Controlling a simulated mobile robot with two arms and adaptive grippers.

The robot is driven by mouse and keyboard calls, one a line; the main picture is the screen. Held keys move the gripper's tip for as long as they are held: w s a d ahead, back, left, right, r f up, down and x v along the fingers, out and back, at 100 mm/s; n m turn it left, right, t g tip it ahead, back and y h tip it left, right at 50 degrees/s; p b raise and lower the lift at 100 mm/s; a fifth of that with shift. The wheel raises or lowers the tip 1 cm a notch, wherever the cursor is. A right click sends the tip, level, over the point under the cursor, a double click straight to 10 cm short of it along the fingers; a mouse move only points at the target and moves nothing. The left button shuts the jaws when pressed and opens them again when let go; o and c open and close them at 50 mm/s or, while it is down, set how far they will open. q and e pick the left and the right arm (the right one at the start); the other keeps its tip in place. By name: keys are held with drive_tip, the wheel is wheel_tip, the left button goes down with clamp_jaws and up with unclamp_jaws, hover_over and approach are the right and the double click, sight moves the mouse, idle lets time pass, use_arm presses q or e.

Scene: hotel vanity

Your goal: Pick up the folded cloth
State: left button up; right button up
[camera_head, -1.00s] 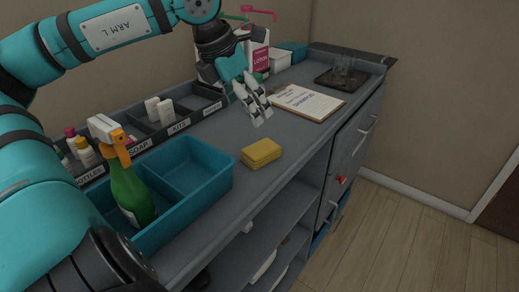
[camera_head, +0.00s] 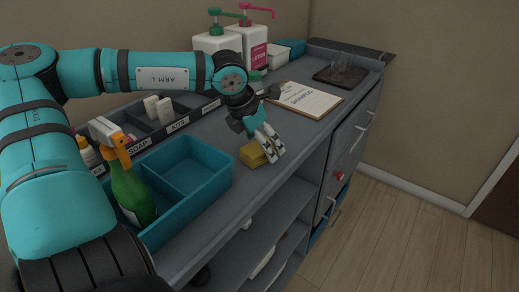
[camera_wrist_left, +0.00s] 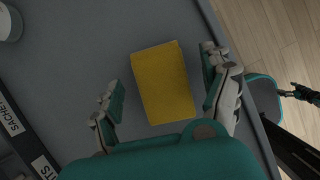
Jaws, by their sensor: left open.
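The folded cloth (camera_head: 250,155) is a thick yellow block lying flat on the grey vanity top, right of the teal caddy. My left gripper (camera_head: 270,153) is over it, pointing down, and its fingers cover the cloth's right part in the head view. In the left wrist view the whole cloth (camera_wrist_left: 163,82) shows between the spread fingers of my left gripper (camera_wrist_left: 161,75), with a gap on each side. The left gripper is open and empty. A small dark and teal shape, perhaps my right gripper (camera_wrist_left: 302,94), shows far below at the right edge.
The teal caddy (camera_head: 222,180) holds a green spray bottle (camera_head: 128,190). A dark labelled organizer (camera_head: 187,117) stands behind. A clipboard (camera_head: 306,99), pump bottles (camera_head: 250,48) and a dark tray (camera_head: 340,76) are farther back. The counter's front edge runs close by the cloth.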

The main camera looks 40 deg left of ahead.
use_arm(q)
drive_tip(key=shift+w+d+f, duration=0.1)
drive_tip(key=shift+w+f, duration=0.2)
drive_tip(key=shift+f, duration=0.3)
drive_tip(key=c, duration=1.2)
drive_tip(key=shift+o, duration=0.2)
drive_tip(key=shift+r, duration=0.1)
wheel_tip(320, 180, up, 10)
drive_tip(key=shift+f, duration=0.1)
